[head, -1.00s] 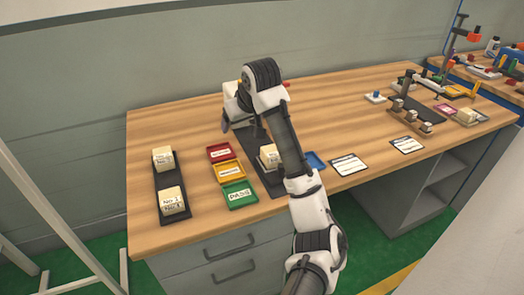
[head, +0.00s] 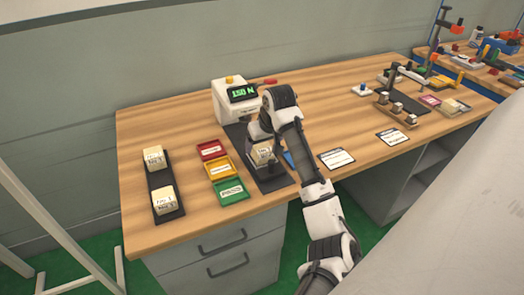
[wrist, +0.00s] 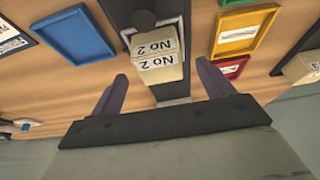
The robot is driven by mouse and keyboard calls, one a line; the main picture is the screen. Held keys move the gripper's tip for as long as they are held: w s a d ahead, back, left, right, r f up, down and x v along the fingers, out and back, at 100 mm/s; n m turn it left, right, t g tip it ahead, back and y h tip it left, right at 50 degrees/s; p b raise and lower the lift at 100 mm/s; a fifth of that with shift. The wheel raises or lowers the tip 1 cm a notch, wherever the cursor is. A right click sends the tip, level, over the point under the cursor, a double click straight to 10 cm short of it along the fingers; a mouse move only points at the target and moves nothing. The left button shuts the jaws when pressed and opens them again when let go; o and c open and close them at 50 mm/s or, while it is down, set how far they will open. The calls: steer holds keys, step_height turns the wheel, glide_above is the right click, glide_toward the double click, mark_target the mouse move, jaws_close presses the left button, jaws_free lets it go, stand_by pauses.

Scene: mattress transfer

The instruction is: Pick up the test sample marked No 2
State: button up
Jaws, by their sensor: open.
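The test sample marked No 2 (wrist: 158,58) is a cream block with black lettering. In the wrist view my gripper (wrist: 161,72) is open, with one dark finger to each side of the sample's near end. I see no clear contact between fingers and sample.
A tester with a green display (head: 242,93) stands behind the plate. Red (head: 211,150), yellow (head: 222,168) and green PASS (head: 230,191) trays lie to the left. A dark rack (head: 160,180) holds two more samples. A blue tray (wrist: 75,45) is close on the other side.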

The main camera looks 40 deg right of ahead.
mark_target(262, 147)
steer(key=shift+p+x, duration=0.45)
steer(key=shift+x, duration=1.55)
steer(key=shift+w+r, duration=0.1)
steer(key=c, duration=1.1)
steer(key=shift+o, duration=0.2)
